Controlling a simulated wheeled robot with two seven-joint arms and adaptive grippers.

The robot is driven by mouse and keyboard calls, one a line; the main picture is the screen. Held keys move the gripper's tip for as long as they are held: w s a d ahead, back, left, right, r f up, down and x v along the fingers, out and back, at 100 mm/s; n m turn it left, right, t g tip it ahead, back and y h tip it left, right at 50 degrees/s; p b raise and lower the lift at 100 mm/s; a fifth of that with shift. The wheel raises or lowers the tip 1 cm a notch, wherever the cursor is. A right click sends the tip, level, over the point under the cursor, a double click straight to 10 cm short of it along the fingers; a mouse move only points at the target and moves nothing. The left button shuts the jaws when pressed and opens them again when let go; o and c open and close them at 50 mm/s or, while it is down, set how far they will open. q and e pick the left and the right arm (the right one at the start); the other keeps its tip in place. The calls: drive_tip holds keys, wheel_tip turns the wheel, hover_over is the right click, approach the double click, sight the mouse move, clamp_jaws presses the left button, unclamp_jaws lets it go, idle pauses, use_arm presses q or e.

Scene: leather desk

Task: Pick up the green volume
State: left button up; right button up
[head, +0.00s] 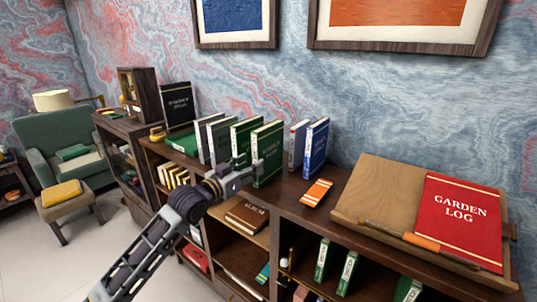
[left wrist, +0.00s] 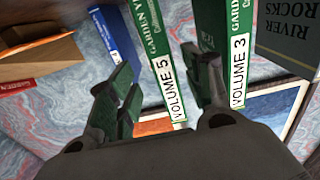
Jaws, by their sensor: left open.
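Two green volumes stand upright on the bookcase top. The right one (head: 267,150) has Volume 5 (left wrist: 168,68) on its spine in the left wrist view. The other (head: 241,138) has Volume 3 (left wrist: 239,60) on its spine. My left gripper (head: 250,173) is open and empty in front of the right green volume, covering part of its lower spine. In the left wrist view its fingers (left wrist: 163,78) show on either side of the Volume 5 spine. I cannot tell whether they reach around it. My right gripper is not in view.
A blue book (head: 315,145) stands right of the volumes; a grey book (left wrist: 288,35) stands beside Volume 3. A slanted wooden stand (head: 385,190) holds a red Garden Log (head: 459,219). Small green books (head: 347,272) stand on a lower shelf.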

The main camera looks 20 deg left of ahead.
sight(268, 154)
use_arm(q)
drive_tip(key=p+x, duration=0.1)
drive_tip(key=x, duration=0.7)
drive_tip(key=shift+w+a+f, duration=0.1)
drive_tip(key=shift+w+f, duration=0.1)
drive_tip(key=shift+w, duration=0.1)
drive_tip(key=shift+p+x, duration=0.35)
drive_tip(key=shift+x, duration=0.75)
drive_tip(key=shift+f, duration=0.1)
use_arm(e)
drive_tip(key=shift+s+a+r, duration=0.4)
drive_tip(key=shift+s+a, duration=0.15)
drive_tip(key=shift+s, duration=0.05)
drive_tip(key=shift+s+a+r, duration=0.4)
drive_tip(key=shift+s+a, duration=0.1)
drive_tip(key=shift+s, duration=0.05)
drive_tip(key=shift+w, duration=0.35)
